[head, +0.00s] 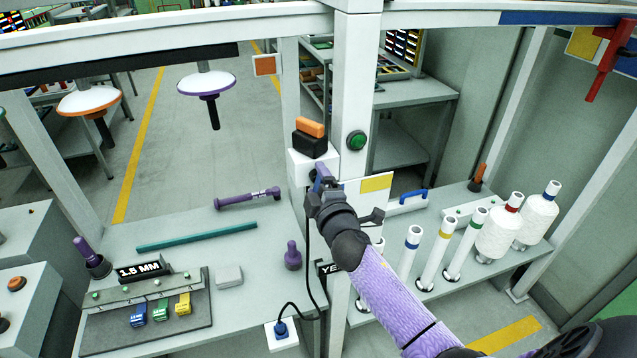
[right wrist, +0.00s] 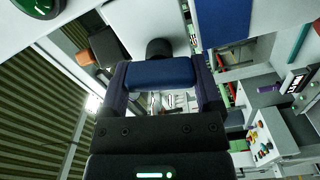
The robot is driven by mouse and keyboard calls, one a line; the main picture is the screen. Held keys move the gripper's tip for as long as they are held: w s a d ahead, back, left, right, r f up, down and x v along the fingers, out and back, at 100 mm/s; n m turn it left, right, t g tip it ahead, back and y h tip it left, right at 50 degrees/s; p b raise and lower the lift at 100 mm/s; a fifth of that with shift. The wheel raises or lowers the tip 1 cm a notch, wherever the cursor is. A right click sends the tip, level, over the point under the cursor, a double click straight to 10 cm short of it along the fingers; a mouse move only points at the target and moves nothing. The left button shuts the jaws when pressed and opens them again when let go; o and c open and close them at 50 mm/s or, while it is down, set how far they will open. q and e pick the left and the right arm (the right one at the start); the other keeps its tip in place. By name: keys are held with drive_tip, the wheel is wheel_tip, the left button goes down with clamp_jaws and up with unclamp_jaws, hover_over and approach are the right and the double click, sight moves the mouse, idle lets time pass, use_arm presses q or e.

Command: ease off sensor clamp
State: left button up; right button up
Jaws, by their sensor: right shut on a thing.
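My right gripper (head: 321,188) reaches up to a white box (head: 299,168) on the front post. It is shut on a blue part, which I take for the sensor clamp's handle. In the right wrist view this blue bar (right wrist: 160,73) lies across between the two dark fingers, with a black round stem (right wrist: 158,48) behind it. In the head view the gripper hides most of the part. A black block (head: 310,145) with an orange top (head: 310,127) sits on the white box, just above the gripper. My left gripper is not in view.
A green button (head: 356,140) is on the post close by. A white panel with a yellow patch (head: 376,184) stands right beside the gripper. White spools (head: 497,235) and tubes stand on the right bench. A purple tool (head: 247,198) and teal bar (head: 197,237) lie on the left bench.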

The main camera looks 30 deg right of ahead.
drive_tip(key=shift+f+n, duration=0.1)
drive_tip(key=shift+n, duration=1.4)
drive_tip(key=o, duration=1)
drive_tip(key=shift+o, duration=0.2)
drive_tip(key=v, duration=1)
drive_tip(key=shift+f, duration=0.1)
